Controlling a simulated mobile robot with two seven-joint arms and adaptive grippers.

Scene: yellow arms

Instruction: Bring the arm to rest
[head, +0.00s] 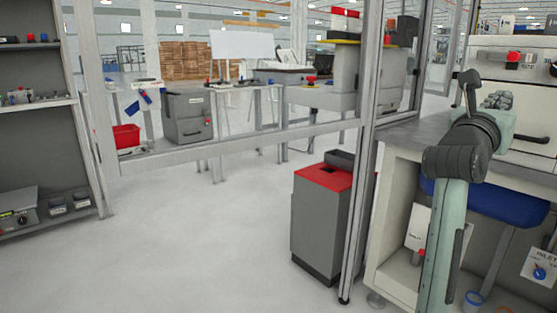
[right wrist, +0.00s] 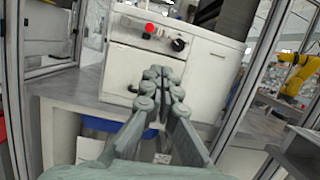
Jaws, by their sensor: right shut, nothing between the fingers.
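My right arm rises from the lower right of the head view, and its grey gripper (head: 498,99) is in front of the white cabinet at the right. In the right wrist view the gripper (right wrist: 161,74) points forward, its two jointed fingers together with nothing between them. The fingertips appear in front of the white cabinet front (right wrist: 150,75); whether they touch it cannot be told. My left gripper is not in view.
The white cabinet (head: 483,52) has a red button (head: 514,56) and stands on a grey worktop (head: 415,133). A metal frame post (head: 362,150) stands left of my arm. A grey bin with a red lid (head: 322,178) is beside it. The floor at left centre is clear.

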